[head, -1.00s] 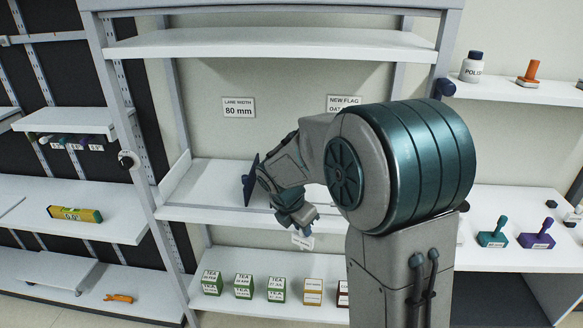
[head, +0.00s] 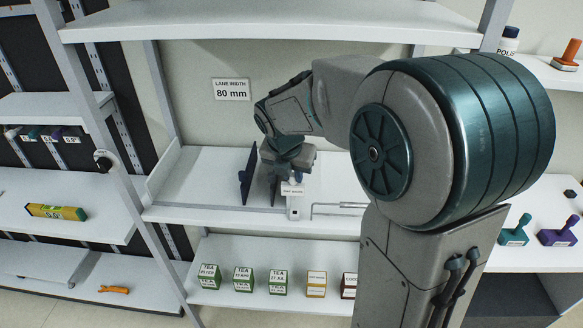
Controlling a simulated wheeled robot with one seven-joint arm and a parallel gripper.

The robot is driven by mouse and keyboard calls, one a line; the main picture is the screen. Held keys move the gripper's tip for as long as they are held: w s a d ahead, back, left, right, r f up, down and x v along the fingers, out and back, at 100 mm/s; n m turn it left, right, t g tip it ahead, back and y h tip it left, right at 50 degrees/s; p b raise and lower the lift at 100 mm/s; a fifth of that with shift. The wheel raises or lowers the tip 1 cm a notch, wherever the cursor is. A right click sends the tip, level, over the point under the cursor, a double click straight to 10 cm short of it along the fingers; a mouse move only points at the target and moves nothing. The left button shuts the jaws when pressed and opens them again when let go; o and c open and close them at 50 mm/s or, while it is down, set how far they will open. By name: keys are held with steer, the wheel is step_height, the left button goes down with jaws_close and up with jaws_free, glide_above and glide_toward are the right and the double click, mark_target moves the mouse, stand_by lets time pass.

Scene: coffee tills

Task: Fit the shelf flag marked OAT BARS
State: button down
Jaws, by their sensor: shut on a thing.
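My gripper (head: 290,166) points down over the front of the middle shelf (head: 200,212). It is shut on a small white shelf flag (head: 292,189), which hangs below the fingers at the shelf's front edge. Its print is too small to read. A pale upright piece (head: 294,209) shows directly beneath the flag at the edge; I cannot tell whether they touch. My wrist hides part of the shelf behind.
A dark blue upright divider (head: 246,177) stands just left of my gripper. A bent grey wire piece (head: 338,206) lies to the right. A "LANE WIDTH 80 mm" sign (head: 231,90) is on the back wall. Tea boxes (head: 243,279) stand on the shelf below.

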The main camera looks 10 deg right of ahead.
mark_target(294, 192)
steer(key=shift+d, duration=0.2)
steer(key=shift+r+p, duration=0.1)
steer(key=shift+p, duration=0.25)
steer(key=shift+f+b, duration=1.4)
steer(key=shift+f, duration=1.05)
steer(key=shift+p, duration=0.65)
steer(key=shift+f+b, duration=0.85)
steer(key=shift+f, duration=0.3)
